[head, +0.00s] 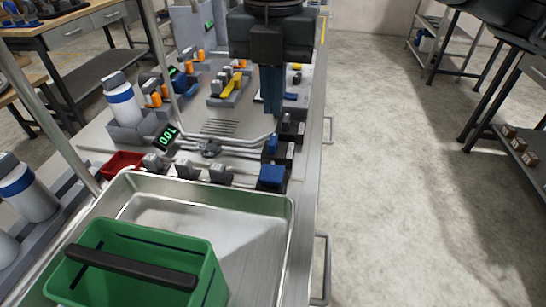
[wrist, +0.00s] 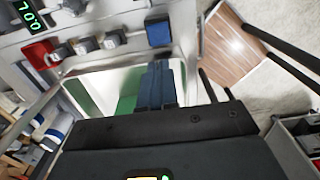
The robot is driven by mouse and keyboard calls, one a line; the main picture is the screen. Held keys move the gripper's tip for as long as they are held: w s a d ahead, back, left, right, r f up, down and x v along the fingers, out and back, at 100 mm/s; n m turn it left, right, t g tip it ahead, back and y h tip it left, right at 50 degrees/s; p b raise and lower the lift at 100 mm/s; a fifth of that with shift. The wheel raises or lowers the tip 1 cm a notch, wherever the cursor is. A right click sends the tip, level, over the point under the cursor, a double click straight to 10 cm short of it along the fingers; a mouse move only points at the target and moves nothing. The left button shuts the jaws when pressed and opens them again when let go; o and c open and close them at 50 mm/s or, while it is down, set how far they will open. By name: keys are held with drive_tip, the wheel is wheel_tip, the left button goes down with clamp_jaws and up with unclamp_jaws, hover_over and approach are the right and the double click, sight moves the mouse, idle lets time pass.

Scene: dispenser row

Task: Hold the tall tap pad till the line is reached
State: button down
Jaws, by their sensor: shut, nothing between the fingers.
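My gripper (head: 272,112) points down over the right side of the bench, with its dark blue fingers together and empty. In the wrist view my gripper (wrist: 160,66) shows in front of the metal basin. A large blue pad (head: 271,177) sits on a dark block at the basin's back right corner; it also shows in the wrist view (wrist: 158,34), apart from my fingertips. A smaller blue pad (head: 272,143) is behind it, below my fingers in the head view. I cannot tell which pad is the tall tap's. No fill line is clear.
The metal basin (head: 294,215) holds a green handled container (head: 130,262). Grey knobs (head: 187,169) and a red tray (head: 122,164) are behind it. A lit display (head: 167,137) and a blue-banded bottle (head: 121,100) stand left.

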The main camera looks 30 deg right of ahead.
sight(273, 173)
wheel_tip(273, 173, down, 12)
drive_tip(key=shift+f+p, duration=0.25)
drive_tip(key=shift+p, duration=0.05)
idle(0.3)
